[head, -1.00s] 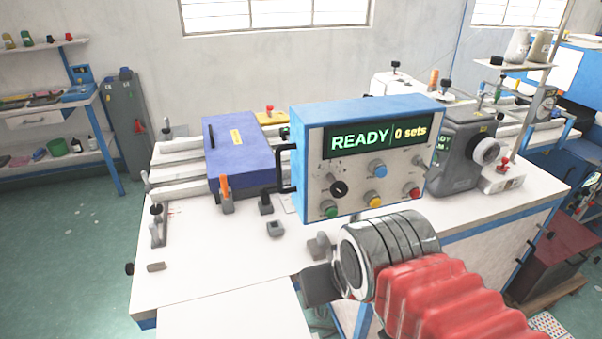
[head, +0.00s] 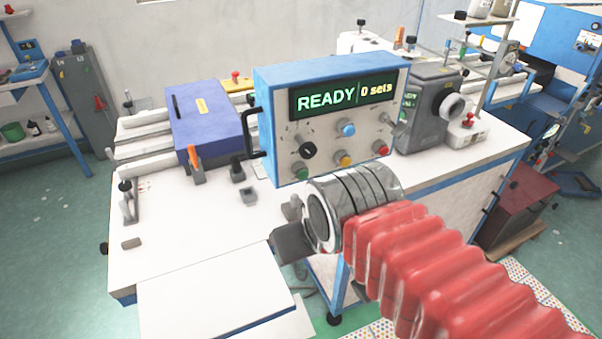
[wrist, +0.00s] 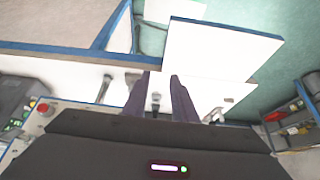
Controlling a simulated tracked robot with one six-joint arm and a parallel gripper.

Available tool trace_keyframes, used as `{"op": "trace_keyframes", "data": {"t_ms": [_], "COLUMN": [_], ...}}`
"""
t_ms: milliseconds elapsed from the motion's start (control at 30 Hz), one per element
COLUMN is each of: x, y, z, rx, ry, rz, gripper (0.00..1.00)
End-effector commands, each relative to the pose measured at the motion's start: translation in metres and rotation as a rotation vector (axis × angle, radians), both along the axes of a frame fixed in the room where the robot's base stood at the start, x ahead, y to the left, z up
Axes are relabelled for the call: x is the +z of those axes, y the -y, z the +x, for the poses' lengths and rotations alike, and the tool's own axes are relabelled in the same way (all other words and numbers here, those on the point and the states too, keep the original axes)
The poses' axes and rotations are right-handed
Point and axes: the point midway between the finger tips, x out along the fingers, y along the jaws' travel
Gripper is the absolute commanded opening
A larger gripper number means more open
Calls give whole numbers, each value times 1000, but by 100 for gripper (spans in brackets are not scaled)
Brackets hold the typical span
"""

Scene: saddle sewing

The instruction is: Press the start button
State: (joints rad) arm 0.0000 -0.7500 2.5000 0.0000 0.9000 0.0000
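The control box (head: 330,112) is blue-edged, with a screen reading READY, 0 sets. Its white front has a green button (head: 301,173) at the lower left, a yellow one (head: 344,160), a red one (head: 381,148), a blue one (head: 348,130) and a black knob (head: 308,150). Button labels are too small to read. My gripper (head: 286,226) is in front of and below the green button, apart from it. In the wrist view my gripper (wrist: 161,76) has its two dark fingers apart with nothing between them. The green button is not visible there.
A black handle (head: 253,133) sticks out from the box's left side. A blue-purple case (head: 207,120) stands left of it on the white table (head: 160,255). A grey machine (head: 428,110) stands right. The table's front left is mostly clear.

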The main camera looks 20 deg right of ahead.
Motion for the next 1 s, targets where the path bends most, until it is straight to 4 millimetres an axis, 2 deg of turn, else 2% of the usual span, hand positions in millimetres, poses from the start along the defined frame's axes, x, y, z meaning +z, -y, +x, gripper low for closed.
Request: {"op": "trace_keyframes", "data": {"t_ms": [400,767,1000], "x": [0,0,0], "y": [0,0,0], "z": [0,0,0], "rx": [0,0,0], "ry": [0,0,0], "rz": [0,0,0], "gripper": [25,0,0]}}
